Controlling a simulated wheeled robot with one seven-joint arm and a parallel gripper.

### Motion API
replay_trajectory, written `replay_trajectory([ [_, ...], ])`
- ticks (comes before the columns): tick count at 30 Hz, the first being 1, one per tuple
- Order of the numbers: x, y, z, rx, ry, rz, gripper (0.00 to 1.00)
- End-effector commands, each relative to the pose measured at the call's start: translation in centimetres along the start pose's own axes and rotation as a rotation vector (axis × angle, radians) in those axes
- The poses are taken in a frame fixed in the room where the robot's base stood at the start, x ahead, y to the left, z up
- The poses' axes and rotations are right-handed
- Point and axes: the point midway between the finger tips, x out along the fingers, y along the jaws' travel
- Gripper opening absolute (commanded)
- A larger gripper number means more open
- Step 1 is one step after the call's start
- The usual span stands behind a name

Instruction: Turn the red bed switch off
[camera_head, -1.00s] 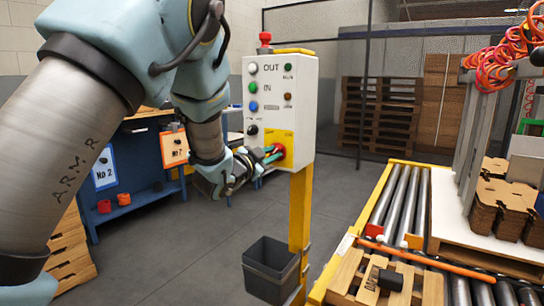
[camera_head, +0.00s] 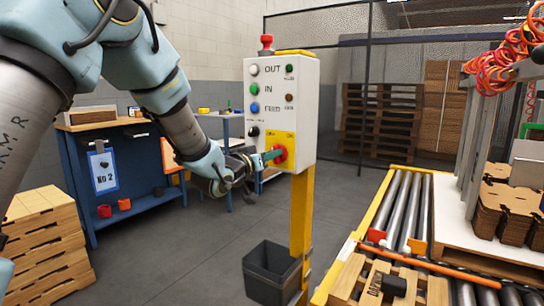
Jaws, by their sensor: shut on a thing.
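The red bed switch (camera_head: 281,154) is a red rotary knob on a yellow plate, low on the front of the white control box (camera_head: 306,70). The box stands on a yellow post. My gripper (camera_head: 271,155) reaches in from the left, its teal fingers shut on the knob. The fingers partly cover the knob, so I cannot tell which position it points to.
A red mushroom button (camera_head: 266,41) tops the box. A grey bin (camera_head: 271,270) hangs low on the post. A roller conveyor (camera_head: 401,205) with a yellow rail runs at right. A blue bench (camera_head: 128,210) and stacked wood (camera_head: 45,240) stand at left.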

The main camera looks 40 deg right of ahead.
Motion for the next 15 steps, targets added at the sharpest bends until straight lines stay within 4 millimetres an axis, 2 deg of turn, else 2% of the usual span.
replay_trajectory([
  [15, -0.01, -0.26, 0.03, -0.411, -0.001, -0.001, 0.0],
])
